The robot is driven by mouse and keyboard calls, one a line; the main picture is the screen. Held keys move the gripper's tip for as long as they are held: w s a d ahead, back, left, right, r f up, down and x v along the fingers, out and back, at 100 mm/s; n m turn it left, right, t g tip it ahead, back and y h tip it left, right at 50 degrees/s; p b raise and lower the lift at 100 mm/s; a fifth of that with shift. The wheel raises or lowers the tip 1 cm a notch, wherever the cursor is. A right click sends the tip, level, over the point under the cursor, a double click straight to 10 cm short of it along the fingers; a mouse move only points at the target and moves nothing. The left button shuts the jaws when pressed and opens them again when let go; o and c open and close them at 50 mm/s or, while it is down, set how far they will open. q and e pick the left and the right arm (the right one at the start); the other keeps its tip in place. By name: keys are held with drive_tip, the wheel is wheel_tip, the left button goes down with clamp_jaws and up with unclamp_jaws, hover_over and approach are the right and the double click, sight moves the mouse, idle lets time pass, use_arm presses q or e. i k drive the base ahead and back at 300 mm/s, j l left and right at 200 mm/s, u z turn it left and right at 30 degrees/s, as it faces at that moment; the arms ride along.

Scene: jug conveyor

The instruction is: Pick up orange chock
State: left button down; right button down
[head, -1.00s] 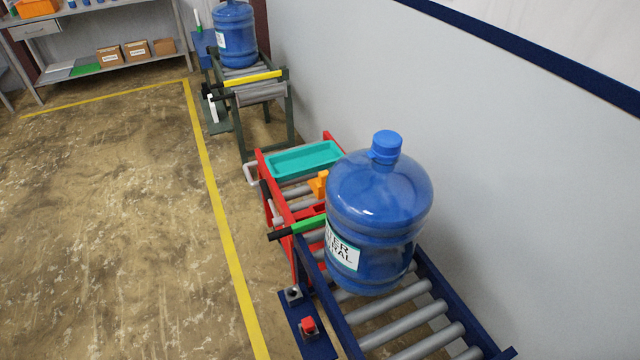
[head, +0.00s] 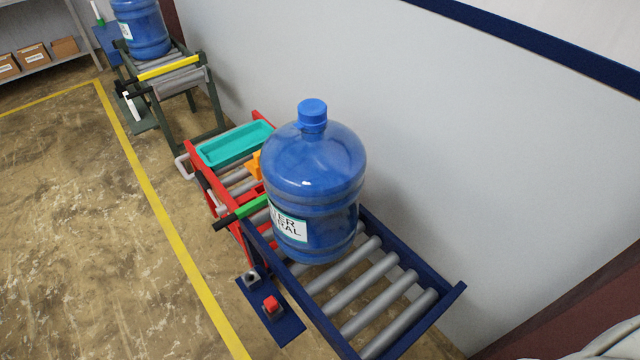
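The orange chock (head: 254,165) sits on the red conveyor section (head: 197,172), in front of the teal tray. It is partly hidden behind the large blue water jug (head: 313,180). The jug stands upright on the rollers of the blue conveyor section (head: 352,300), with a white label facing left. Neither of my grippers is in view.
A teal tray (head: 236,144) rests on the red section. A green bar with a black handle (head: 237,213) crosses between the sections. A red button (head: 271,304) is on a blue side plate. Another jug (head: 142,30) stands on the far green conveyor. Floor at left is clear.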

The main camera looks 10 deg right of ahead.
sight(253, 165)
drive_tip(key=i+j+z, duration=0.2)
drive_tip(key=j+z, duration=0.2)
drive_tip(key=j, duration=0.2)
drive_tip(key=i+j+z, duration=0.1)
drive_tip(key=j+z, duration=0.25)
drive_tip(key=j, duration=0.25)
drive_tip(key=j+z, duration=0.4)
drive_tip(key=j, duration=0.25)
drive_tip(key=j+z, duration=0.35)
drive_tip(key=j, duration=0.3)
